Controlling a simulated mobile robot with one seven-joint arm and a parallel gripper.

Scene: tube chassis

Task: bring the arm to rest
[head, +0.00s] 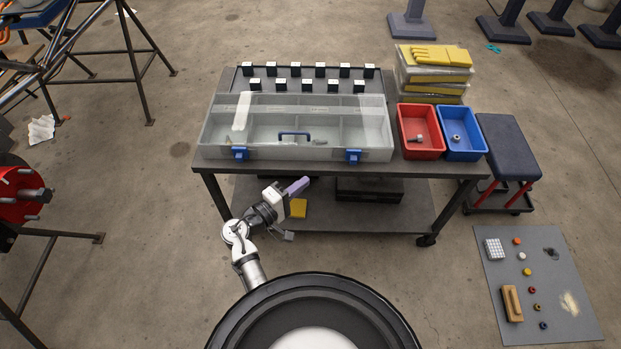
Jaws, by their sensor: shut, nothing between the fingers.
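My arm (249,265) rises from my base at the bottom of the head view and is folded low in front of the cart. My gripper (298,186) is at its end, shut and empty, with a lavender tip pointing up and to the right. It shows against the lower shelf, below the front edge of the cart's top. The two fingers cannot be told apart at this size.
The cart (432,171) carries a clear case (360,125) with blue latches, a red bin (420,148) and a blue bin (462,148). A stool (508,147) and a grey mat (560,310) with small parts are at right. Floor left of my arm is clear.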

